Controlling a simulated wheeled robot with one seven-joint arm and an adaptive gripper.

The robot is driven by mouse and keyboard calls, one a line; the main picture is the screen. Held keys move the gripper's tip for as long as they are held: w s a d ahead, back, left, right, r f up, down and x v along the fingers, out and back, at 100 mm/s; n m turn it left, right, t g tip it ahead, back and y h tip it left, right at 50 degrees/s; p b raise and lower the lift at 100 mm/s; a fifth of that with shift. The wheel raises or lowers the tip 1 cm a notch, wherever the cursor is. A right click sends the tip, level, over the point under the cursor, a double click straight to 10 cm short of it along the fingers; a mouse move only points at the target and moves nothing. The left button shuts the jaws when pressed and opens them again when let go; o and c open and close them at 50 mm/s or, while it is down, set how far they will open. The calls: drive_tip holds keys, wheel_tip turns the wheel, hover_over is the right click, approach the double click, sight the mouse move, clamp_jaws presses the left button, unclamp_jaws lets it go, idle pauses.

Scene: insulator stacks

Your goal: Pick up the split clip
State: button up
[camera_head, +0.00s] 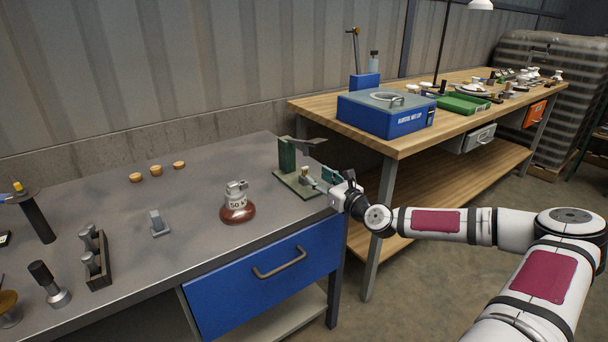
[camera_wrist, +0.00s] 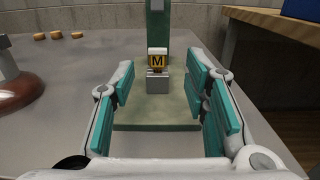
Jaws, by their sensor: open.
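My gripper (camera_wrist: 160,88) is open, with teal finger pads to the left and right of the block in the wrist view. Nothing is between the pads in a grip. In the head view my gripper (camera_head: 328,179) is at the fixture's right side.
A brown insulator with a grey cap (camera_head: 238,210) stands left of the fixture. A grey clip-like part (camera_head: 158,223) and several wooden discs (camera_head: 156,170) lie farther left on the grey bench (camera_head: 195,262). A wooden table (camera_head: 400,145) with a blue box (camera_head: 384,114) stands behind my arm.

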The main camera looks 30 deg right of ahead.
sight(306, 169)
drive_tip(key=shift+w+a+b, duration=0.15)
drive_tip(key=shift+w+b, duration=0.05)
drive_tip(key=shift+w, duration=1.7)
drive_tip(key=shift+w+a+b, duration=0.1)
drive_tip(key=shift+w+b, duration=0.05)
drive_tip(key=shift+w, duration=1.7)
drive_tip(key=c, duration=0.9)
drive_tip(key=shift+r, duration=0.1)
drive_tip(key=shift+r, duration=0.25)
wheel_tip(306, 169, up, 3)
drive_tip(key=shift+s+r+p, duration=0.1)
drive_tip(key=shift+p, duration=0.3)
drive_tip(key=s, duration=0.6)
drive_tip(key=s+p, duration=0.1)
drive_tip(key=s, duration=1.1)
drive_tip(key=shift+d+f+p, duration=0.25)
drive_tip(key=shift+p, duration=0.05)
drive_tip(key=shift+w, duration=0.1)
drive_tip(key=shift+f, duration=0.4)
